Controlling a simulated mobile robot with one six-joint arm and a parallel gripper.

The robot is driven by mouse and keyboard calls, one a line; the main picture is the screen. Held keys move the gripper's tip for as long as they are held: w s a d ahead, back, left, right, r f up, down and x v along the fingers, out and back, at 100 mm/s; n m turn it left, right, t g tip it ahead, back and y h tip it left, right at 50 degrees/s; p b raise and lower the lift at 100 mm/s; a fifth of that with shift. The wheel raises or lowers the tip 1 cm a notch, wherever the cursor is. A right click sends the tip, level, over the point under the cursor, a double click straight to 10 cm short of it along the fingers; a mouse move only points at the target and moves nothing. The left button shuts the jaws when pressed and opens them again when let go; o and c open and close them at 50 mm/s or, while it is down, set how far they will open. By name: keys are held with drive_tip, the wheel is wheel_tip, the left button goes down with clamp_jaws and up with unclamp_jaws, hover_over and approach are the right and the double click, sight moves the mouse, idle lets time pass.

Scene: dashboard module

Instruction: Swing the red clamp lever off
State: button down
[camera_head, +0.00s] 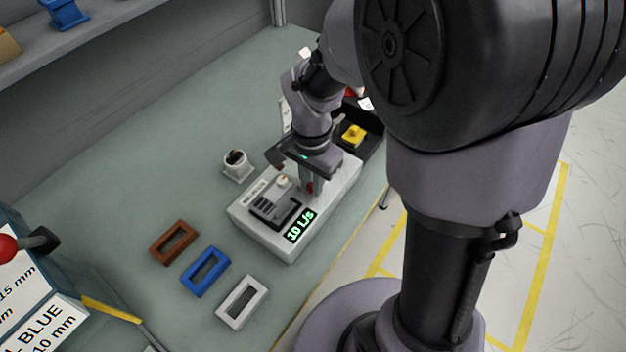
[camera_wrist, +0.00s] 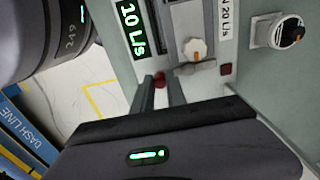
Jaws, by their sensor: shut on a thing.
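The dashboard module is a light grey box (camera_head: 264,232) on the bench, with a lit "10 L/s" display (camera_head: 300,226). The red knob of the clamp lever (camera_head: 310,188) shows at the lower end of my gripper (camera_head: 311,184) on the module's top. In the wrist view the red knob (camera_wrist: 160,80) sits at the tips of my gripper's two fingers (camera_wrist: 167,85), which are close together on it. A grey bar (camera_wrist: 196,68) lies just right of the fingers, below a white dial (camera_wrist: 195,48). How the knob joins the bar is hard to see.
Brown (camera_head: 174,243), blue (camera_head: 206,271) and white (camera_head: 242,302) rectangular frames lie left of the module. A white round holder (camera_head: 237,166) stands behind it. A dark tray with a yellow part (camera_head: 353,135) is beyond.

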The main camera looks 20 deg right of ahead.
idle(0.5)
drive_tip(key=c, duration=1.3)
unclamp_jaws()
drive_tip(key=shift+c, duration=0.2)
wheel_tip(320, 180, up, 17)
drive_tip(key=p, duration=0.6)
drive_tip(key=shift+r+p, duration=0.2)
drive_tip(key=shift+p, duration=0.1)
drive_tip(key=s+a+f+n+t+y+b, duration=0.2)
drive_tip(key=s+n+t+b, duration=0.3)
drive_tip(key=s+b, duration=0.3)
drive_tip(key=s+a+f+n, duration=0.1)
drive_tip(key=s, duration=0.3)
drive_tip(key=shift+s+t, duration=0.35)
drive_tip(key=shift+t, duration=0.05)
